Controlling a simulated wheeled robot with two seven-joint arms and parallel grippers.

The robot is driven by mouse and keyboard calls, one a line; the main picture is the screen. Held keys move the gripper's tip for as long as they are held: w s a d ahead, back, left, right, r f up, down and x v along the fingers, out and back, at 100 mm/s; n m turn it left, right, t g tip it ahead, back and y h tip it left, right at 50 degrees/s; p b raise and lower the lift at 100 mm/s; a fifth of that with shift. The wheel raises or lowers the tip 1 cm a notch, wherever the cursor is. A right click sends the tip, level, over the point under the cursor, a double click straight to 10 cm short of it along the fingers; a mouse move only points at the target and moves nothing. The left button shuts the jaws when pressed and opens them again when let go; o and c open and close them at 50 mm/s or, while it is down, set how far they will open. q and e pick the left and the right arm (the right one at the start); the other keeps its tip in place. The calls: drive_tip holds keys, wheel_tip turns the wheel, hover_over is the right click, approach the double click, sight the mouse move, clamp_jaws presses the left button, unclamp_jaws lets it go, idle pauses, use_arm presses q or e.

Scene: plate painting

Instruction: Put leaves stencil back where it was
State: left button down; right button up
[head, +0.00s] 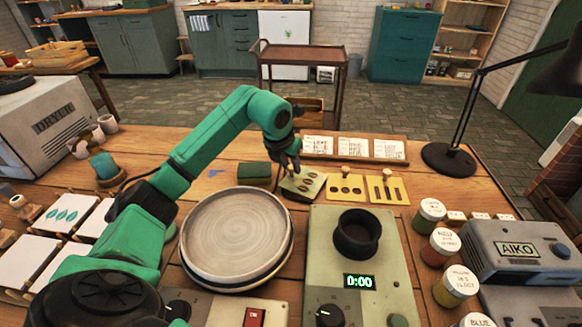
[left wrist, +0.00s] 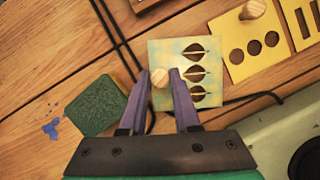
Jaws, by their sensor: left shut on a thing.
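The leaves stencil (head: 306,184) is a pale, paint-smudged plate with leaf-shaped holes and a round wooden knob. It also shows in the left wrist view (left wrist: 196,50), with its knob (left wrist: 159,77) between my fingertips. My left gripper (head: 288,168) is shut on the stencil's knob; its purple fingers (left wrist: 160,82) show in the left wrist view. The stencil is tilted in the head view, left of the yellow stencil with round holes (head: 345,188). I cannot tell whether it touches the table. My right gripper is not in view.
A yellow stencil with slots (head: 388,190) lies at the right of the row. A green sponge (head: 254,173) lies left of the leaves stencil. A round plate on a turntable (head: 236,236), a scale (head: 362,275) and black cables (left wrist: 118,45) are close by.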

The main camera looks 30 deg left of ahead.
use_arm(q)
drive_tip(key=shift+f, duration=0.65)
drive_tip(key=c, duration=0.6)
unclamp_jaws()
drive_tip(key=shift+c, duration=0.2)
drive_tip(key=shift+r, duration=0.1)
drive_tip(key=shift+r, duration=0.1)
drive_tip(key=v, duration=1.2)
drive_tip(key=shift+r, duration=0.3)
drive_tip(key=shift+w, duration=0.1)
